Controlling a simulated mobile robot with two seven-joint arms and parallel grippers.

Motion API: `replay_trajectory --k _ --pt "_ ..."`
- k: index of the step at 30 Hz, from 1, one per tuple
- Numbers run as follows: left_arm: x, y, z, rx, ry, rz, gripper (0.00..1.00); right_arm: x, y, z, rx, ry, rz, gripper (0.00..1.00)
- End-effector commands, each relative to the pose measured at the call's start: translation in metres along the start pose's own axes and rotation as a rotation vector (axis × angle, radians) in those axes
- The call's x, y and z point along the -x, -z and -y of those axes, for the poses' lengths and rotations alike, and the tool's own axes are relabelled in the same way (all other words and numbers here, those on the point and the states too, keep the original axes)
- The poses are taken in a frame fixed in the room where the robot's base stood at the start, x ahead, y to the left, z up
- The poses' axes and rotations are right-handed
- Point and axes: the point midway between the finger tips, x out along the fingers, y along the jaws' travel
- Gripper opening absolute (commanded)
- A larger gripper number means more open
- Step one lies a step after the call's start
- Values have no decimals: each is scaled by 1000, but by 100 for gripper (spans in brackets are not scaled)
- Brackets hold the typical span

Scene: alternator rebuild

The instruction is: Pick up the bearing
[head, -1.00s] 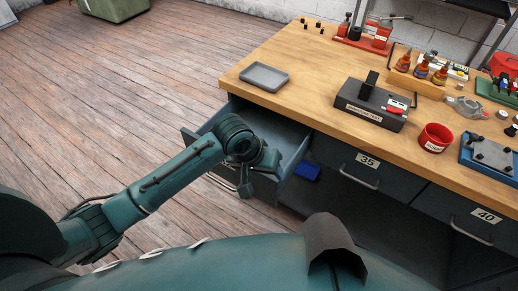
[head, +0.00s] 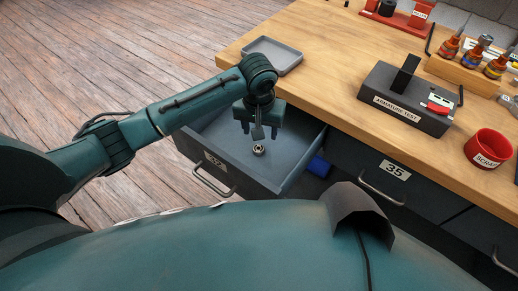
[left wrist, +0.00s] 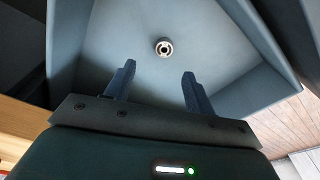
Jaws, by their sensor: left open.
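The bearing (head: 259,150) is a small metal ring lying on the floor of the open drawer (head: 215,165). It also shows in the left wrist view (left wrist: 164,47), beyond the fingertips and between their lines. My left gripper (head: 260,132) points down over the drawer, just above and behind the bearing in the head view. In the left wrist view its two fingers (left wrist: 158,72) are apart with nothing between them. My right gripper is not in view.
The wooden bench top (head: 330,75) lies behind the drawer, with a grey tray (head: 272,55) at its near left corner. An armature tester (head: 405,100) and a red scrap cup (head: 487,150) stand farther right. A blue object (head: 318,166) is beside the drawer's right wall.

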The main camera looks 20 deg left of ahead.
Motion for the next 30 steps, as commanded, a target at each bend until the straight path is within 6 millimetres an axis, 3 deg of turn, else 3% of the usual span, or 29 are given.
replay_trajectory --k 3,11,19,28,30 --pt "-21 -1 0 0 1 2 54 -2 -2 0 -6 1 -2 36" --pt "-40 -2 2 -1 0 1 54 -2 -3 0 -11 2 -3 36" --pt "-78 -4 8 -1 0 1 54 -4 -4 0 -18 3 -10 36" --pt "-84 -4 7 -2 -1 -1 54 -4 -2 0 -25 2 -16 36" --pt "-84 -4 8 -2 -1 -1 50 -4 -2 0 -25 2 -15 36"
